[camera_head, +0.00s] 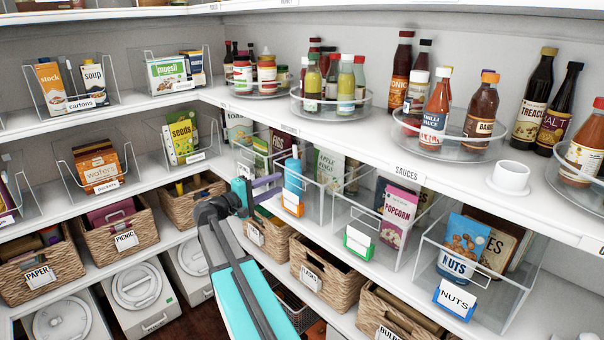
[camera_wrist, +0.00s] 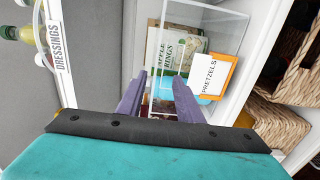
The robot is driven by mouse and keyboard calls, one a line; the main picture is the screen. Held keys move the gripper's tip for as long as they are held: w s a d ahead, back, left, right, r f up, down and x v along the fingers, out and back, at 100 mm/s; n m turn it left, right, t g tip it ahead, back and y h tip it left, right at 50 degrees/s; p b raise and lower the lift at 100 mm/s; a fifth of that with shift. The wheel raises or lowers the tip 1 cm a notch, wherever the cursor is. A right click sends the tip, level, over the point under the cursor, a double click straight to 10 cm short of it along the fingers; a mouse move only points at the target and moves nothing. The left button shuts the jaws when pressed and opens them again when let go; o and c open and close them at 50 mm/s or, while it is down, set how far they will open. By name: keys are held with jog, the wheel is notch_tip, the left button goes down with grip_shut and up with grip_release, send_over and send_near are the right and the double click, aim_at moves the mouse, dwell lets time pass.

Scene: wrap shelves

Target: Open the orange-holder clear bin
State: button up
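The clear bin (camera_head: 313,192) with the orange label holder (camera_head: 291,207) stands on the middle shelf, just right of my gripper (camera_head: 268,188). A blue packet stands behind its front. In the wrist view the clear bin (camera_wrist: 207,11) holds an apple rings bag (camera_wrist: 176,50), and the orange holder (camera_wrist: 212,76) carries a card reading PRETZELS. My gripper (camera_wrist: 160,88) is open, its two purple fingers apart and empty, reaching toward the bin's near wall. I cannot tell whether a finger touches the bin. My arm hides part of the bin's left side in the head view.
Clear bins with a green holder (camera_head: 358,241) and a blue holder (camera_head: 455,299) stand to the right. The sauces shelf (camera_head: 408,170) runs above, with bottles on turntables. Wicker baskets (camera_head: 323,272) line the shelf below.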

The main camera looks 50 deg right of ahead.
jog(key=shift+r, duration=0.1)
dwell(0.3)
jog(key=d+p, duration=0.2)
jog(key=d, duration=1.1)
jog(key=shift+s+d+p, duration=0.35)
jog(key=shift+s+d, duration=0.05)
jog(key=shift+s, duration=0.05)
